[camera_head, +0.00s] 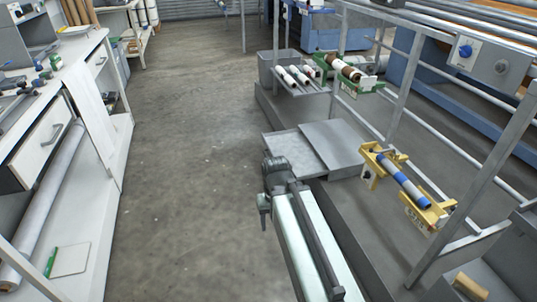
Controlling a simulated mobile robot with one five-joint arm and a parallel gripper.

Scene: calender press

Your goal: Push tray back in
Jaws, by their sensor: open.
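The grey tray (294,150) sticks out to the left from under a flat grey cover (332,143) beside the press frame. A flat part of it shows to the left of the cover. My arm reaches up from the bottom of the picture. My gripper (273,163) is at the tray's near left corner and overlaps it in the picture. It is open and holds nothing that I can see. Whether it touches the tray I cannot tell, and the tray's near left edge is partly hidden behind it.
A yellow holder with a blue-and-grey roller (404,184) stands right of the cover. A green holder (350,78) and a rack of white rollers (298,75) are farther back. Grey rails (405,75) run along the right. A white workbench (75,110) stands left; the floor between is clear.

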